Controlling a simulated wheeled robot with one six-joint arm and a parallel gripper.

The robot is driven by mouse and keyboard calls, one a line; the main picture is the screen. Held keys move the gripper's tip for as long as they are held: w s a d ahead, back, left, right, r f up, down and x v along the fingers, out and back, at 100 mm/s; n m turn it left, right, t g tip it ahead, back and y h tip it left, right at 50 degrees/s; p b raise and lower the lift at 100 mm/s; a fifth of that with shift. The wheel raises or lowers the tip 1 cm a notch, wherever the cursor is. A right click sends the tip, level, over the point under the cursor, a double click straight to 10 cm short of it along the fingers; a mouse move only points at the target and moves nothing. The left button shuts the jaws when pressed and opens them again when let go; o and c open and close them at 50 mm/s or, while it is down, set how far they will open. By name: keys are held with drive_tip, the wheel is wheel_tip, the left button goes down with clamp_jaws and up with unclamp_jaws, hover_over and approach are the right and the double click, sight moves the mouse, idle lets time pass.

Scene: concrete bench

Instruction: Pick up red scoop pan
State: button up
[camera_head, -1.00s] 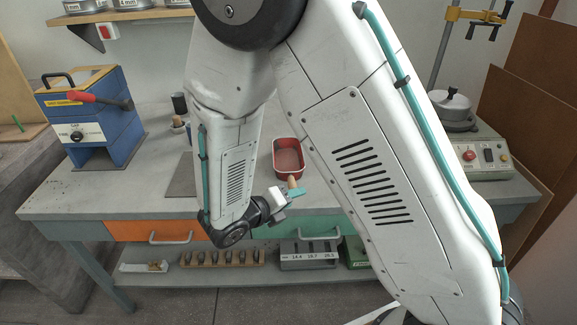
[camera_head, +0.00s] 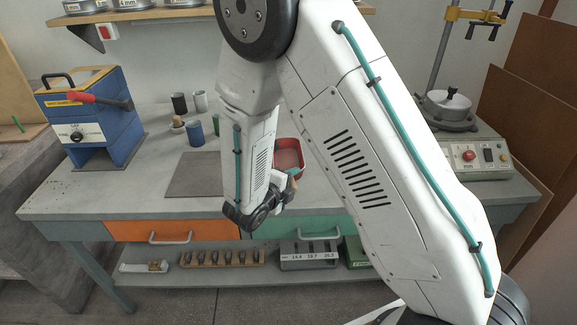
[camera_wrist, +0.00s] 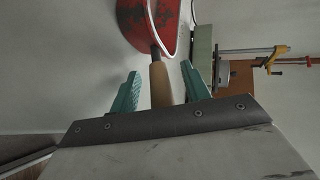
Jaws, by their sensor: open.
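The red scoop pan (camera_head: 289,154) sits on the bench in the head view, partly hidden behind my arm. In the wrist view its red body (camera_wrist: 152,22) is at the top, with a wooden handle (camera_wrist: 160,84) pointing toward me. My gripper (camera_wrist: 158,88) is open, with one teal finger on each side of the handle. Gaps show between the handle and both fingers. In the head view my gripper (camera_head: 287,188) is mostly hidden by my own arm, near the bench's front edge.
A dark mat (camera_head: 197,174) lies left of my arm, with several small cylinders such as a blue one (camera_head: 195,133) behind it. A blue machine with a red lever (camera_head: 88,115) stands at the left. A machine with a lidded pot (camera_head: 449,106) stands at the right.

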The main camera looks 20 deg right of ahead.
drive_tip(key=shift+c, duration=0.4)
clamp_jaws()
